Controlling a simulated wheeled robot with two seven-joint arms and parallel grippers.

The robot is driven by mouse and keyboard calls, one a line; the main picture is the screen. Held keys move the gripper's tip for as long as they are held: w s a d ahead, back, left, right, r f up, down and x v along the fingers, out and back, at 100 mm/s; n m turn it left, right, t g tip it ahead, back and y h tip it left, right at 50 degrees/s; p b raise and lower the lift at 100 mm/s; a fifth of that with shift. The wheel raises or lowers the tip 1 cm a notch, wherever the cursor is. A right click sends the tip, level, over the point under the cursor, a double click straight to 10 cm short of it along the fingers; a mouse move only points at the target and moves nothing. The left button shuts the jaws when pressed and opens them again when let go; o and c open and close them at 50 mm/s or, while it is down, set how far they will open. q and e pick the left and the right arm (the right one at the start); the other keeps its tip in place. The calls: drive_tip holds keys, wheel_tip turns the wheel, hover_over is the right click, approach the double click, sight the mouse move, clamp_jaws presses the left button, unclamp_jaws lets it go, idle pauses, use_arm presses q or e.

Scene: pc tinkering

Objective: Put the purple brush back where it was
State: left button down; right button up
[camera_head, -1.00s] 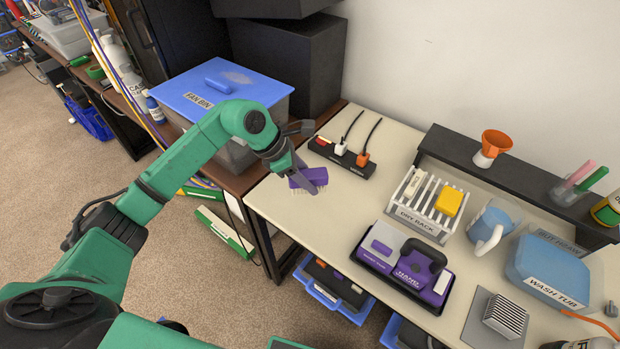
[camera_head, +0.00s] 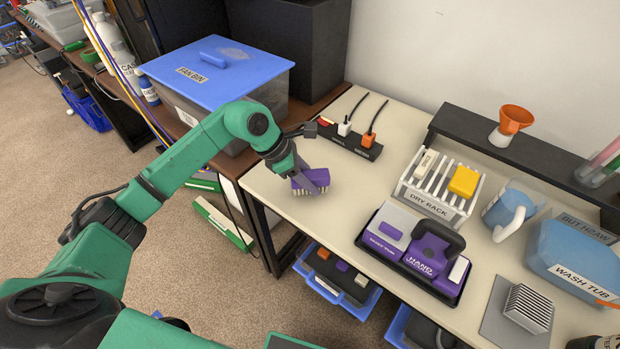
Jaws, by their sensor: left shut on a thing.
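The purple brush (camera_head: 316,180) has pale bristles that point down. It is at the left end of the cream table (camera_head: 370,170). My left gripper (camera_head: 305,176) is shut on it from above. The bristles are at or just above the table top; I cannot tell if they touch it. The gripper hides part of the brush's left side. My right gripper is not in view.
A black power strip (camera_head: 346,140) with plugs lies behind the brush. To the right are a purple vacuum in a black tray (camera_head: 415,255), the dry rack (camera_head: 428,205), a blue jug (camera_head: 508,208) and the wash tub (camera_head: 575,255). A blue-lidded bin (camera_head: 215,70) stands back left.

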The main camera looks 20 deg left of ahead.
use_arm(q)
drive_tip(key=shift+f+b, duration=0.4)
drive_tip(key=c, duration=0.7)
unclamp_jaws()
drive_tip(key=shift+c, duration=0.2)
drive_tip(key=o, duration=0.6)
drive_tip(key=shift+c, duration=0.2)
drive_tip(key=shift+p+v, duration=1.7)
drive_tip(key=shift+v, duration=2.25)
drive_tip(key=shift+r, duration=0.1)
